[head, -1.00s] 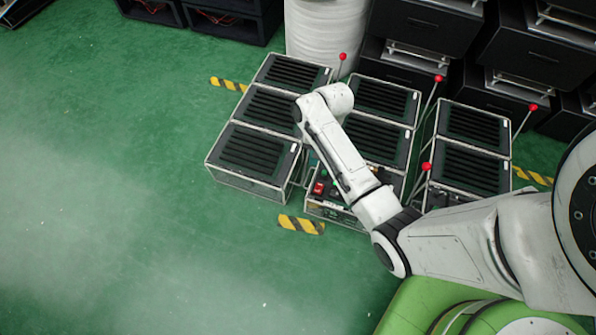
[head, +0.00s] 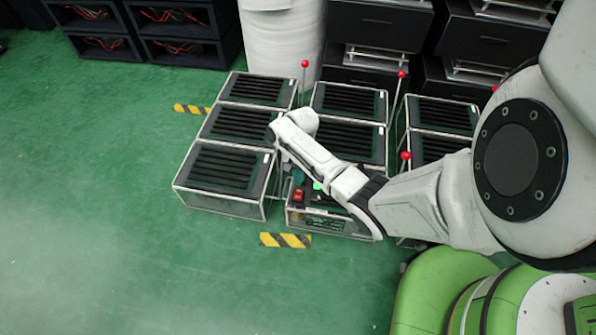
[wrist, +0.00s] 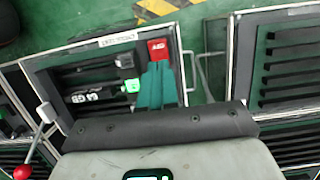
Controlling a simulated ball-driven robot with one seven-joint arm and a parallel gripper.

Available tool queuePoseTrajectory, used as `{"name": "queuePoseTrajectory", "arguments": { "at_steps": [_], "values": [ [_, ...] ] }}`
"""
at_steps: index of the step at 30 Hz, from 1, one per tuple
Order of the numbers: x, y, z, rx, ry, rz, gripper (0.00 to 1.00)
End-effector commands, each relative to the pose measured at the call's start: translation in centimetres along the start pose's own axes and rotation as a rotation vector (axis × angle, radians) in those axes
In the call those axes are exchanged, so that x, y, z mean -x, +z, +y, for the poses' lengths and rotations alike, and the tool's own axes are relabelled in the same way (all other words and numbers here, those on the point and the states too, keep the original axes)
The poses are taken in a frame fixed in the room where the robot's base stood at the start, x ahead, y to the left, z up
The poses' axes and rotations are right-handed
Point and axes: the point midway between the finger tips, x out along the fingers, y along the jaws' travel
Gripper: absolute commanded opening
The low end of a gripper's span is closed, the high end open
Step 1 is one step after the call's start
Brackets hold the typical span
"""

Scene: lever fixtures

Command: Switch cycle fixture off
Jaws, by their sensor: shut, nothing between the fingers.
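The cycle fixture appears to be the front middle metal-framed unit (head: 325,222), with a red switch (head: 298,195) and a lit green light (head: 318,185) on its panel. In the wrist view the red switch (wrist: 157,48) is at the panel's far end and the green light (wrist: 132,86) is at its middle. My gripper (wrist: 156,86) has teal fingers, shut and empty, over the panel beside the green light. The fingers point towards the red switch; I cannot tell whether they touch anything. In the head view my arm partly covers the panel.
Black-slatted units stand close on both sides, including the left one (head: 222,170). Red-knobbed levers rise nearby, one between the middle and right units (head: 405,155); a red knob (wrist: 22,172) shows at lower left in the wrist view. Green floor at left is clear.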

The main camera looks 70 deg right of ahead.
Motion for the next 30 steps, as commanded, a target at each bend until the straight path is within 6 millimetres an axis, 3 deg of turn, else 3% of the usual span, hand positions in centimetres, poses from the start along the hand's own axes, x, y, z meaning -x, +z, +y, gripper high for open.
{"name": "queuePoseTrajectory", "arguments": {
  "at_steps": [1, 3, 10, 30],
  "values": [
    [-1.6, -0.2, 0.1, -0.001, 0.001, 0.0, 0.0],
    [-2.8, -0.1, 0.1, -0.001, 0.001, 0.0, 0.0],
    [-5.5, -0.1, 0.0, 0.001, 0.0, 0.0, 0.0],
    [-6.2, 0.3, 0.0, 0.001, 0.0, 0.017, 0.0]
  ]
}}
